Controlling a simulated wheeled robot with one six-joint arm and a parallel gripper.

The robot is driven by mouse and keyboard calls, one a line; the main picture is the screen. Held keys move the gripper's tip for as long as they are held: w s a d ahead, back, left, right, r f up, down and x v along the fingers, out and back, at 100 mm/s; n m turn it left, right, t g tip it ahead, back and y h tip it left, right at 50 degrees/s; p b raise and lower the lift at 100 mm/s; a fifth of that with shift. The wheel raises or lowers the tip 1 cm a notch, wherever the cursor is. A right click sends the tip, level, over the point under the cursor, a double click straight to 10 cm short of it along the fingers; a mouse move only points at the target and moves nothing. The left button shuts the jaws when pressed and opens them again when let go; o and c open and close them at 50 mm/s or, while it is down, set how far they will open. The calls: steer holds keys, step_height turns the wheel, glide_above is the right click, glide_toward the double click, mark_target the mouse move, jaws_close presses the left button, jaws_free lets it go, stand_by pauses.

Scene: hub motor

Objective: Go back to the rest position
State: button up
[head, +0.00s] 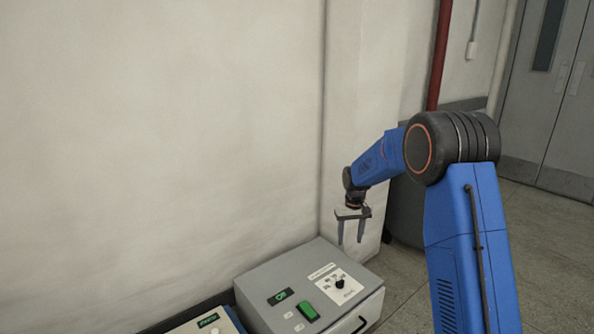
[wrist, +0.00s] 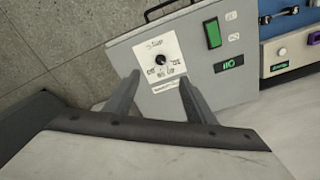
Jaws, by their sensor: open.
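My gripper (head: 350,241) hangs pointing down above the back right part of a grey control box (head: 258,299) in the head view. Its two fingers are apart, with nothing between them. In the wrist view the fingers of my gripper (wrist: 160,88) point toward the box's white dial plate (wrist: 159,46). A black knob (wrist: 162,60) sits on that plate, and it also shows in the head view (head: 340,284). The fingers look apart from the knob.
The box has a green switch (head: 308,312), a small display (head: 281,297) and a front handle (head: 362,325). Another device (head: 208,322) stands to its left. A pale wall (head: 160,130) rises behind. Open floor (head: 545,260) lies to the right, before grey doors (head: 560,100).

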steer(key=s+d+r+t, duration=0.1)
steer(key=s+d+r, duration=0.1)
steer(key=s+r, duration=0.85)
steer(key=s+d+r+t, duration=0.1)
steer(key=s+d+r, duration=0.1)
steer(key=s+r, duration=0.85)
steer(key=s+d+f+t, duration=0.1)
steer(key=s, duration=1.4)
steer(key=s+d+f+m+t, duration=0.1)
steer(key=s+f, duration=0.1)
steer(key=s, duration=1.4)
steer(key=shift+s, duration=0.2)
